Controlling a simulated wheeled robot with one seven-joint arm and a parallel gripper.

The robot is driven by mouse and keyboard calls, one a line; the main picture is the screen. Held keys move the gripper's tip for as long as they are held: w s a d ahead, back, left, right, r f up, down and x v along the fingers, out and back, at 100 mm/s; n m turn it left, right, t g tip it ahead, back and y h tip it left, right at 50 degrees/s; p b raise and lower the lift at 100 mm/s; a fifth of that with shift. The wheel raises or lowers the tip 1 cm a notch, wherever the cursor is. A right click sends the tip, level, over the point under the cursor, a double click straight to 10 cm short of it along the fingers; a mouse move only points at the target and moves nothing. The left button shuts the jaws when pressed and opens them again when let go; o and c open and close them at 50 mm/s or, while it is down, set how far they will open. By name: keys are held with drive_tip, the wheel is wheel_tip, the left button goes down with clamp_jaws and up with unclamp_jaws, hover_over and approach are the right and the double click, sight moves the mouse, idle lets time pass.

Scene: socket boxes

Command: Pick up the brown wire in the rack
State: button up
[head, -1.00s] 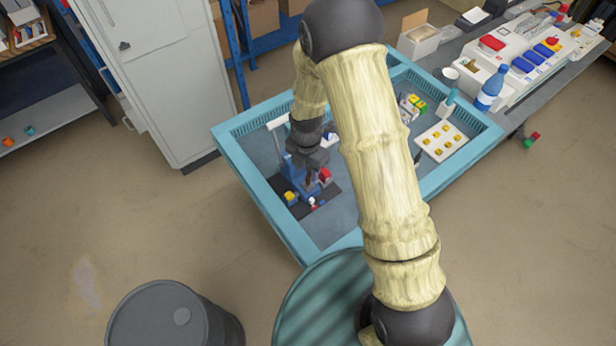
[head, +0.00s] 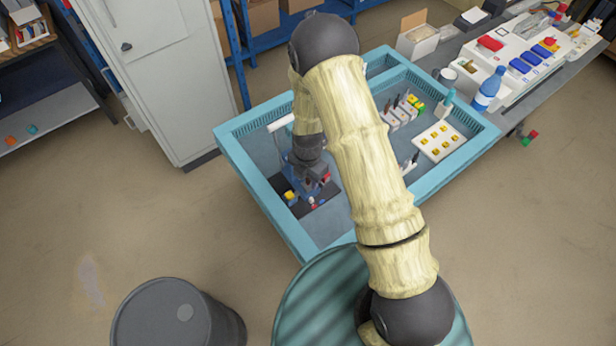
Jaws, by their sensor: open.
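My gripper (head: 308,178) points down over a blue fixture (head: 296,183) on a dark mat in the left part of the teal-rimmed table. It is open; its fingertips are small and partly merge with the fixture. A row of small white holders (head: 400,114) with thin dark and reddish upright pieces stands farther back, right of my arm. I cannot tell whether this is the rack. I cannot make out the brown wire for certain.
The table (head: 262,190) has a raised teal rim. Small yellow (head: 289,195) and red (head: 327,177) blocks lie by the fixture. A white tray with yellow pieces (head: 425,148) sits at the right. My arm hides the table's middle.

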idle(0.4)
clamp_jaws()
drive_tip(key=shift+r, duration=0.1)
wheel_tip(320, 180, up, 10)
drive_tip(key=b, duration=0.3)
idle(0.4)
idle(0.5)
